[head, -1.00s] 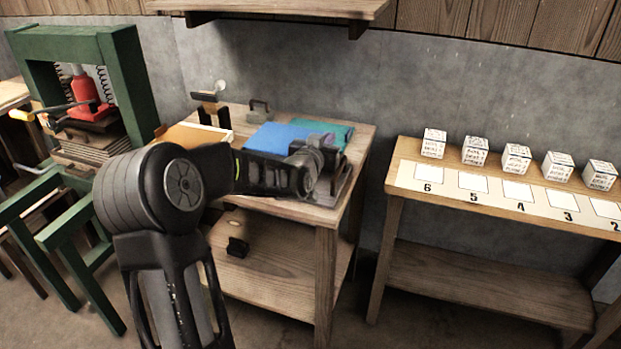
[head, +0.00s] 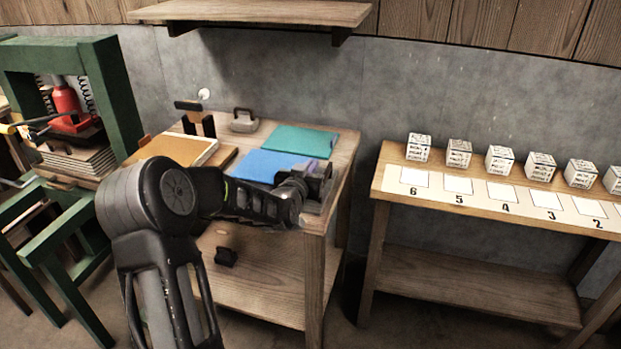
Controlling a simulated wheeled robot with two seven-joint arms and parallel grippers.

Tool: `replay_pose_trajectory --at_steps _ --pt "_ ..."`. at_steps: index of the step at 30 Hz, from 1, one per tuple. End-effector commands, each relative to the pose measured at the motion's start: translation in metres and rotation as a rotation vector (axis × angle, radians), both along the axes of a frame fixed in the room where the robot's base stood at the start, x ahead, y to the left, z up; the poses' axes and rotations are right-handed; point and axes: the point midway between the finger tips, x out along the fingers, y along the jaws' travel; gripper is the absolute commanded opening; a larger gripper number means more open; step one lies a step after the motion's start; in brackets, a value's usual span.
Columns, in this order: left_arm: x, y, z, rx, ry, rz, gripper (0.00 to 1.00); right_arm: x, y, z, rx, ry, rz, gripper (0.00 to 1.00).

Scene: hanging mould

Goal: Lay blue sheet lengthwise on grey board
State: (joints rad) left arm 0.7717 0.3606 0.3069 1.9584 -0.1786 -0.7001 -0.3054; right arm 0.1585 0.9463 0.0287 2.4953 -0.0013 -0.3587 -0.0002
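The blue sheet (head: 266,164) lies on the wooden bench, partly in front of a teal sheet (head: 297,139). My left gripper (head: 318,176) is at its right end, low over the bench's right side. The sheet has moved along with the gripper, so it appears shut on that end; the fingertips are hard to make out. A purplish patch shows beside the gripper, and I cannot tell what it is. I cannot pick out the grey board for certain; my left arm hides part of the bench front. My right gripper is not in view.
On the bench (head: 340,160), a tan board (head: 180,150) with a pale edge lies left, with a dark upright tool (head: 194,117) and a handled block (head: 243,121) behind. A green press (head: 122,95) stands left. A table with numbered cards and white cubes (head: 459,153) stands right.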

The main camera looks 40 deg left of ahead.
Motion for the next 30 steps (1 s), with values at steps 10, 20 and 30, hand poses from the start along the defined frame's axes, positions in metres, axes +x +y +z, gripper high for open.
replay_pose_trajectory --at_steps 10,20,30 --pt "0.0 0.0 -0.032 -0.003 0.003 0.001 0.0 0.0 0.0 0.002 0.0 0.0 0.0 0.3" --pt "0.0 0.0 -0.037 0.0 0.0 0.0 0.0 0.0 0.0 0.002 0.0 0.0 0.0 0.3" --pt "0.0 0.0 -0.04 0.0 0.001 0.0 0.17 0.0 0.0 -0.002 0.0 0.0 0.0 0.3"
